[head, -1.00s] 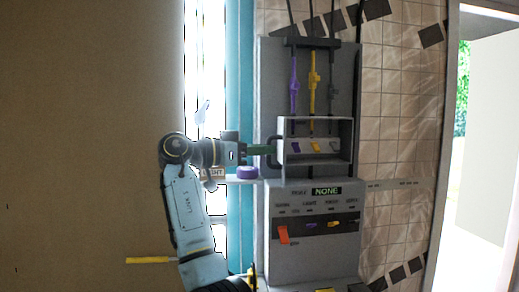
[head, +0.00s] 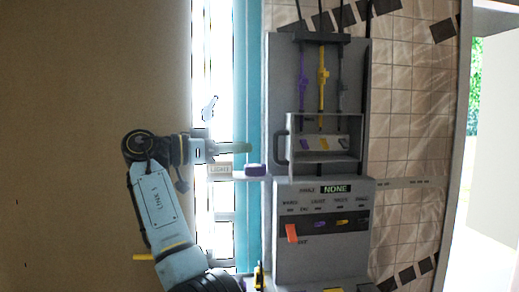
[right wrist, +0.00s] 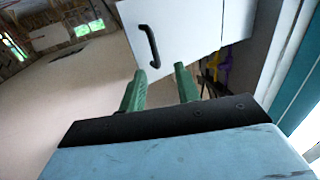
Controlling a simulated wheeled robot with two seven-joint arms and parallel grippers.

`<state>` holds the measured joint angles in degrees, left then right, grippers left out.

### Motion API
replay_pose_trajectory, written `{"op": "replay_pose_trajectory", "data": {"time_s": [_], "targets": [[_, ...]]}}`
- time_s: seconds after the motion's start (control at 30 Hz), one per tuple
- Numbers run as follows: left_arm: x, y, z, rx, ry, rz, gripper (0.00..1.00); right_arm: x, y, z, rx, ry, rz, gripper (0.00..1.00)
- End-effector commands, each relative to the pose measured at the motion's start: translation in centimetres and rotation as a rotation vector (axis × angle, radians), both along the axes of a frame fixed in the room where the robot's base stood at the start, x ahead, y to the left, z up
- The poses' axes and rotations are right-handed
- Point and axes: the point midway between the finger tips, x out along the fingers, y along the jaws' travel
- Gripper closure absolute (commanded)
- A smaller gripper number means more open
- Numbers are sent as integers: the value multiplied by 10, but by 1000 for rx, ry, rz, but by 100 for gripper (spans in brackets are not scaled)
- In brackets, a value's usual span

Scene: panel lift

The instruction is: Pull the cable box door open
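The cable box (head: 360,140) is a grey frame on the wall panel, with coloured cables running to it from above. Its dark handle (head: 281,148) sticks out on the left side. In the right wrist view, the black handle (right wrist: 149,46) is on a pale door (right wrist: 185,30). Whether the door stands ajar is hard to tell. My right gripper (head: 249,147) is left of the handle, apart from it. In the right wrist view the green fingers of my right gripper (right wrist: 160,69) are spread and empty, with the handle ahead of them. My left gripper is not in view.
Below the box is a grey console (head: 318,255) with a NONE display, coloured tabs and an orange flap (head: 292,233). A purple knob (head: 255,170) sits by a LIGHT label just below my gripper. A window strip stands behind my arm; a tiled wall is right.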

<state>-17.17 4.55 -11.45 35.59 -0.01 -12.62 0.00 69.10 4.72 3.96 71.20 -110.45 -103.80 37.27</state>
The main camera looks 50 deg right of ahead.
Motion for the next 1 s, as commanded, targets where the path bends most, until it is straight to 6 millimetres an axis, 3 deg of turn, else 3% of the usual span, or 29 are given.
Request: {"op": "replay_pose_trajectory", "data": {"time_s": [0.13,0.33,1.0], "targets": [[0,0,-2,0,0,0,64,15,26,0,0,1,2,68],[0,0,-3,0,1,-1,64,25,42,1,-1,1,1,68],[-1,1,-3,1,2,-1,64,28,44,-3,1,11,8,68]]}}
